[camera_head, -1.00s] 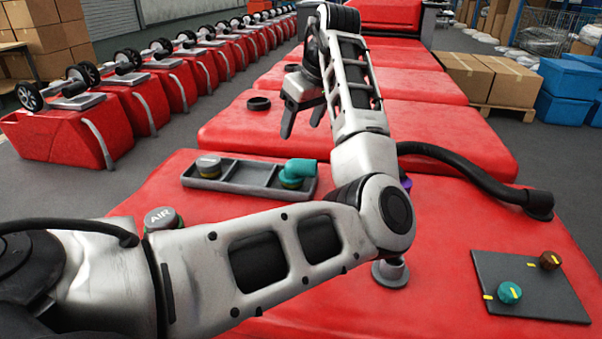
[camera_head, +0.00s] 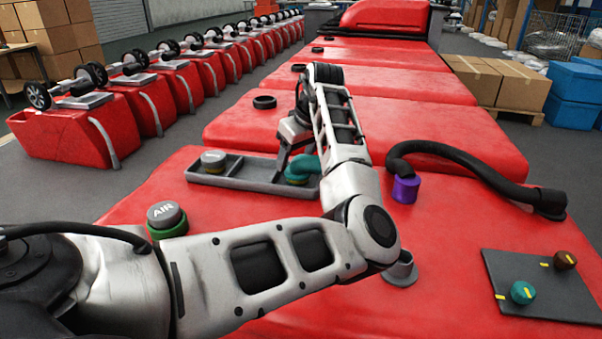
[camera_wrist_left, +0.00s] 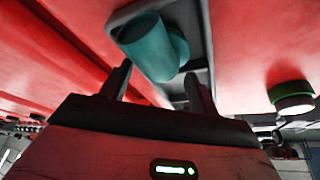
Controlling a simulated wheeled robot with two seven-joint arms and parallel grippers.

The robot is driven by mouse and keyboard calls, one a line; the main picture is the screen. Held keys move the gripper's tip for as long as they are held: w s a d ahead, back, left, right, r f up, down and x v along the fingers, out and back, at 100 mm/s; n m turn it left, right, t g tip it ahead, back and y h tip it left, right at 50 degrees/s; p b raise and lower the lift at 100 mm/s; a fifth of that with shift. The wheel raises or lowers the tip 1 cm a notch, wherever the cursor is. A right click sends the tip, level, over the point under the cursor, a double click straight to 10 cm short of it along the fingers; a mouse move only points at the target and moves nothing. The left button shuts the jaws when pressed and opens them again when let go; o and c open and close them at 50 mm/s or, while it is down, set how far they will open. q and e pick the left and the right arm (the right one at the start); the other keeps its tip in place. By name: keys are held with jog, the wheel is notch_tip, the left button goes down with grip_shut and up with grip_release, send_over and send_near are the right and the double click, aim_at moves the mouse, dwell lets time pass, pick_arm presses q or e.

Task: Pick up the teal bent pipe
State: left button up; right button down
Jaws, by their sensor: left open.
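The teal bent pipe (camera_head: 302,169) sits in the right part of a dark grey divided tray (camera_head: 238,180) on the red tank top. It also shows in the left wrist view (camera_wrist_left: 150,48), just beyond and between the fingertips. My left gripper (camera_head: 290,160) is low over the tray's right end, right at the pipe, partly hidden by my forearm. In the left wrist view my left gripper (camera_wrist_left: 160,85) has its two fingers apart, with nothing clamped between them. I cannot tell whether a finger touches the pipe. My right gripper is not in view.
A grey-topped cap (camera_head: 213,160) sits in the tray's left part. A green-ringed AIR cap (camera_head: 166,217) stands in front. A black hose (camera_head: 470,163) with a purple end (camera_head: 405,189) lies right. A grey panel (camera_head: 545,285) with teal and brown knobs is front right.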

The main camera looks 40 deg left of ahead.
pick_arm(q)
jog(key=c, duration=1.1)
jog(key=shift+c, duration=0.2)
